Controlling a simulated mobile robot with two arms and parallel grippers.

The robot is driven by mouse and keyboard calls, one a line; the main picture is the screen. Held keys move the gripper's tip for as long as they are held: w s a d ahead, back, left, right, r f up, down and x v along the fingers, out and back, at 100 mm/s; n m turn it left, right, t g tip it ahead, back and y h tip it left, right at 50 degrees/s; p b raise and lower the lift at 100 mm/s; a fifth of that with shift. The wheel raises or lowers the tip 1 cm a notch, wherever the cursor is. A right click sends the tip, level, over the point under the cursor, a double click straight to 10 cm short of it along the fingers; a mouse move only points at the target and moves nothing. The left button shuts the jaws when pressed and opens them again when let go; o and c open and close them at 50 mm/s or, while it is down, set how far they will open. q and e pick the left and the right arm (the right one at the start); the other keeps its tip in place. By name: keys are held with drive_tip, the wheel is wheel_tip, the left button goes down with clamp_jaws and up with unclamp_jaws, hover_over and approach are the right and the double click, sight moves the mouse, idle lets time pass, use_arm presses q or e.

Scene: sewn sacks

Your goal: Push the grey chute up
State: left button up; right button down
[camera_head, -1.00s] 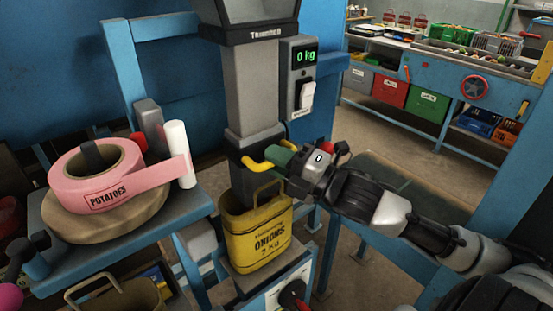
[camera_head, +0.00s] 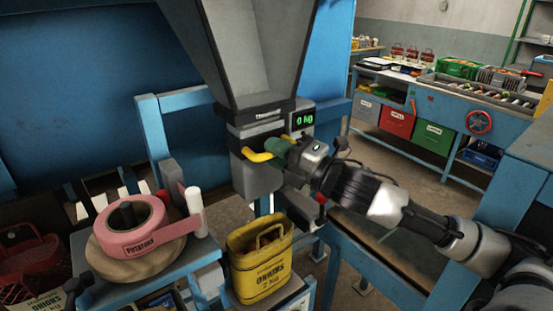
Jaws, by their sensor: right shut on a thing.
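The grey chute (camera_head: 256,181) hangs below the grey hopper (camera_head: 255,45). A yellow handle (camera_head: 254,156) with a green grip (camera_head: 276,148) crosses its front. My right gripper (camera_head: 287,150) is shut on the handle at the green grip, and the fingers partly hide it. The chute's lower end is above the yellow onion sack (camera_head: 259,268), with a gap between them. The sack stands upright and open, its handle loop up. My left gripper is not in view.
A small display (camera_head: 303,119) reads 0 kg beside the chute. A pink potato tape roll (camera_head: 133,224) sits on the blue shelf at the left. Blue frame bars (camera_head: 372,265) run below my right arm. Crates and a workbench stand farther back.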

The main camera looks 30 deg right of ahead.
drive_tip(key=shift+r, duration=0.7)
drive_tip(key=shift+d+r, duration=0.1)
drive_tip(key=c, duration=1.1)
unclamp_jaws()
drive_tip(key=shift+f, duration=0.25)
